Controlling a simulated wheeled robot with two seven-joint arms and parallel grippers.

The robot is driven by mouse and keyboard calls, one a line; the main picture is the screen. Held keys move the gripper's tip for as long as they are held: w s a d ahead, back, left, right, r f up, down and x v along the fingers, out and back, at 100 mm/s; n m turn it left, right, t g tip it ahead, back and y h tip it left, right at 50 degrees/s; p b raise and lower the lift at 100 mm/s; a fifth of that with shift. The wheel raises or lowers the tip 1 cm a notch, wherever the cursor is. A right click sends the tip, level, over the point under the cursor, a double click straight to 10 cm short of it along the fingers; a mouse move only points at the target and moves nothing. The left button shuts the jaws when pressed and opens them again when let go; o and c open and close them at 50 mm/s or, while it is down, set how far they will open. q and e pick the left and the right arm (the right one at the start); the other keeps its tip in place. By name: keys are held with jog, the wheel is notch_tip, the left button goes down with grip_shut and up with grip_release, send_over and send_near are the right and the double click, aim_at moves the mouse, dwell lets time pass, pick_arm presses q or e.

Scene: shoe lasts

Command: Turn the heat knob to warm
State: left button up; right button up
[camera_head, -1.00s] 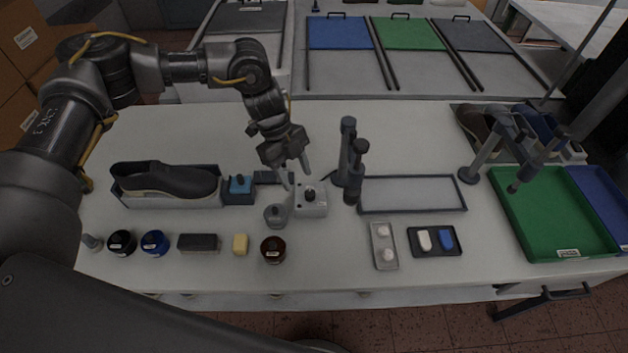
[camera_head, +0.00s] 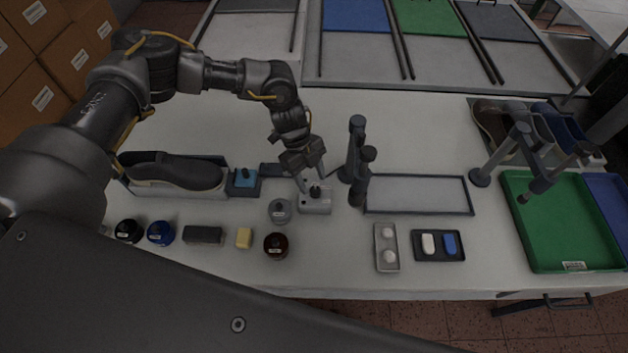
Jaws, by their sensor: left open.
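The heat knob (camera_head: 315,190) is a small dark knob on top of a white control box (camera_head: 316,205) in the middle of the table. Its setting marks are too small to read. My left gripper (camera_head: 311,180) points down just above and behind the box. Its two fingers are apart, close around the knob; I cannot tell whether they touch it. My right gripper is out of view.
A dark post stand (camera_head: 357,165) rises just right of the box. A grey jar (camera_head: 280,211) sits close on its left. A dark shoe (camera_head: 176,172) lies in a holder at left. A framed pale panel (camera_head: 417,194) lies to the right.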

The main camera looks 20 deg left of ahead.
aim_at(315, 192)
pick_arm(q)
jog(key=shift+p+x, duration=0.3)
jog(key=shift+x, duration=1.2)
jog(key=c, duration=1)
